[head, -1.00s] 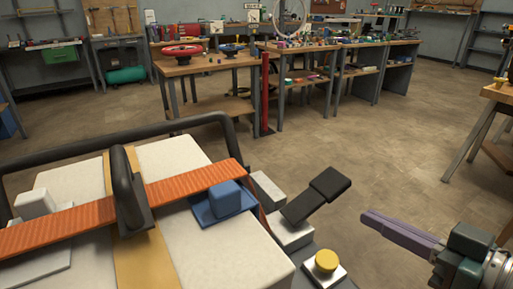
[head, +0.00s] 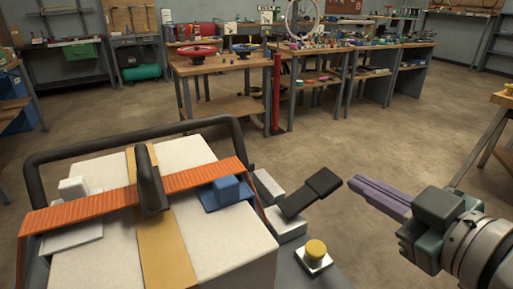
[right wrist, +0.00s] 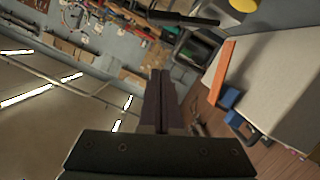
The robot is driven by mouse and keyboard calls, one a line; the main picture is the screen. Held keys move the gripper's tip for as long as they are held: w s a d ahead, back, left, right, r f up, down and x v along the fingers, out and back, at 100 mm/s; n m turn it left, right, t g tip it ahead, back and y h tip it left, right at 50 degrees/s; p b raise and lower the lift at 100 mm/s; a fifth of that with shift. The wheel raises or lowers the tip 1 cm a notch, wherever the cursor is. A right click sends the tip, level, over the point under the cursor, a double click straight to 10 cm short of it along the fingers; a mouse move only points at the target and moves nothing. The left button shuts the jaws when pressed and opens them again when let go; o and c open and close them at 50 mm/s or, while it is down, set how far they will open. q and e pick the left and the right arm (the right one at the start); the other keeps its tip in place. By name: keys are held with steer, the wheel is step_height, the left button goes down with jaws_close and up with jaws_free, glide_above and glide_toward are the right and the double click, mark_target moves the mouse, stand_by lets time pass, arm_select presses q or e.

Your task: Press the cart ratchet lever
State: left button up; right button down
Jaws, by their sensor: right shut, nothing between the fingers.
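The ratchet lever (head: 299,202) is a black two-part bar at the cart's right side. It slants up to the right from a pale block, with its wide free end at the upper right. In the right wrist view a dark bar at the top looks like the lever (right wrist: 183,18). My right gripper (head: 354,183) has purple fingers, shut and empty. Its tips point left at the lever's free end, with a small gap in the head view. In the right wrist view the shut fingers (right wrist: 161,80) show at the centre. My left gripper is not in view.
The cart carries a white load (head: 225,240) under an orange strap (head: 100,205) with a blue buckle block (head: 227,189). A yellow button (head: 316,248) sits below the lever. A black rail (head: 130,135) borders the cart. Workbenches (head: 215,64) stand behind, with open floor between.

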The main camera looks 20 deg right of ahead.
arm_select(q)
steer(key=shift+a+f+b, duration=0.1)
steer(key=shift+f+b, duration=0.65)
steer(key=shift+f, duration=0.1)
arm_select(e)
glide_above(332, 181)
steer(key=s+a, duration=0.1)
steer(key=a, duration=0.2)
step_height(332, 181, down, 2)
steer(key=shift+s, duration=0.1)
arm_select(q)
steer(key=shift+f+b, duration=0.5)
steer(key=shift+b, duration=0.05)
arm_select(e)
steer(key=f, duration=0.1)
steer(key=d+f, duration=0.1)
steer(key=shift+s+f, duration=0.15)
steer(key=shift+f, duration=0.2)
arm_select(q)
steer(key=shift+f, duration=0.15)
arm_select(e)
steer(key=shift+d+f, duration=0.25)
steer(key=shift+f, duration=0.2)
